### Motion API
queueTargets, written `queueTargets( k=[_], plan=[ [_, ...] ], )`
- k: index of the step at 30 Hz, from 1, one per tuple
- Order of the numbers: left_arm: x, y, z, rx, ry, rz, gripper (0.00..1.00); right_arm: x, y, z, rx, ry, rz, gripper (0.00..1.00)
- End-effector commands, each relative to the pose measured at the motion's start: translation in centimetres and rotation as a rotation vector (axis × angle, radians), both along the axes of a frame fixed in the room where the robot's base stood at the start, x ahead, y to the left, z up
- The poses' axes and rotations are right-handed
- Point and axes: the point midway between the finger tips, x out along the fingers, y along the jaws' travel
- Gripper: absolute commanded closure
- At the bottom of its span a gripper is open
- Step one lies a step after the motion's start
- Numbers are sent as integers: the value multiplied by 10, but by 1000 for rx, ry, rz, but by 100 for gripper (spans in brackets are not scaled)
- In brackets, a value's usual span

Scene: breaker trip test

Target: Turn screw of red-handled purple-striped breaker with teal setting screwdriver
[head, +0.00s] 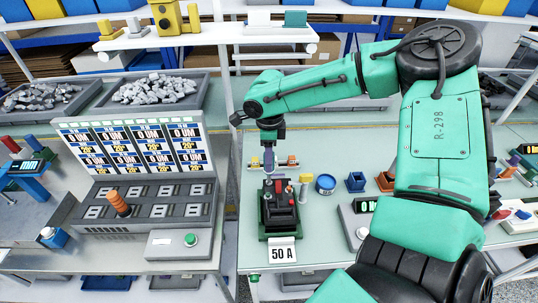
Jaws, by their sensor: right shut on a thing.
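My right gripper (268,143) points down over the right table, just behind and above a dark breaker. It is shut on a slim upright tool (269,158), most likely the setting screwdriver; its visible part looks bluish-purple. The black breaker (281,213) stands in a dark green holder, with small red parts on top. Its purple stripe and screw are too small to make out, and I cannot tell whether the tool touches it. My left gripper is not in view.
A "50 A" card (282,252) stands before the breaker. A low rack with orange pieces (291,161) is behind it. A blue round tub (325,184), a blue cup (355,181) and a brown cup (385,181) stand right. A test console (140,172) fills the left bench.

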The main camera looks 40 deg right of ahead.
Motion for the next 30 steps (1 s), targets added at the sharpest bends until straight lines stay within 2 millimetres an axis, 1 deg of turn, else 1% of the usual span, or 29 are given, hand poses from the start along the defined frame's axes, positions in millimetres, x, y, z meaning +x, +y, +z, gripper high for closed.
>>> queueTargets(
  k=[2,7,14,21,30],
  plan=[
    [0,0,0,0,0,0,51,0,0,0,0,0,-2,100],
    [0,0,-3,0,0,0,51,0,0,0,0,-1,-169,100],
    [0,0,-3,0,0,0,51,0,0,0,0,-1,-174,100],
    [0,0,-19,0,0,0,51,0,0,-3,-2,0,-206,100],
    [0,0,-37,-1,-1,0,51,1,0,-3,-3,-2,-265,100]
  ],
)
